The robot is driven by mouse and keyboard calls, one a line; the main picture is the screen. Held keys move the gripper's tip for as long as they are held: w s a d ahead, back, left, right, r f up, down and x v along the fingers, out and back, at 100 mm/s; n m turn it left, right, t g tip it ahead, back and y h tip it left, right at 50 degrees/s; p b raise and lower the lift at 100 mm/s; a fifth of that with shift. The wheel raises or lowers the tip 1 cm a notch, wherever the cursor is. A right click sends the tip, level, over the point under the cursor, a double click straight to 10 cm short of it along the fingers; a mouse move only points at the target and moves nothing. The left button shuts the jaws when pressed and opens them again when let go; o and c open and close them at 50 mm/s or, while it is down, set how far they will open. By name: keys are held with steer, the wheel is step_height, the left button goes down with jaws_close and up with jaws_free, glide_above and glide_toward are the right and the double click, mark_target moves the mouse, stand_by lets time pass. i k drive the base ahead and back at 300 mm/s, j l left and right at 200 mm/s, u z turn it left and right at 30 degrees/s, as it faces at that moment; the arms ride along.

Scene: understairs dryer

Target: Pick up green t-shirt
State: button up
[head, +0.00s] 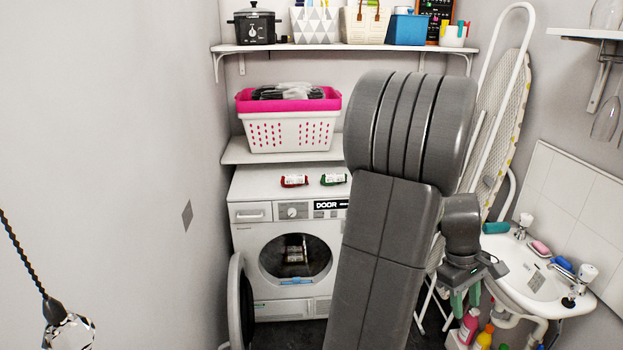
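A small folded green item with a white label (333,179), which looks like the green t-shirt, lies on top of the white dryer (262,187) at its right, partly close to my arm's edge. A similar red item with a white label (293,181) lies to its left, apart from it. My gripper (466,299) points down at the lower right, in front of the sink area, well away from the green item. Its two green fingers appear spread with a gap, and nothing shows between them. My grey arm hides the dryer's right side.
The dryer's round door (236,305) hangs open at left. A pink and white laundry basket (290,127) stands on a shelf above the dryer. A sink (540,280) with bottles below and an ironing board (502,130) are at right. A crystal pull (68,332) hangs at left.

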mark_target(328, 179)
steer(key=i+u, duration=0.15)
steer(key=u, duration=0.3)
steer(key=i+l+u, duration=0.1)
steer(key=u, duration=0.3)
steer(key=i+l+u, duration=0.1)
steer(key=l+u, duration=0.15)
steer(key=u, duration=0.2)
steer(key=i+l+u, duration=0.1)
steer(key=u, duration=0.35)
steer(key=i+l+u, duration=0.2)
steer(key=l+u, duration=0.15)
steer(key=l, duration=1.05)
steer(key=l+u, duration=0.35)
steer(key=l, duration=1.6)
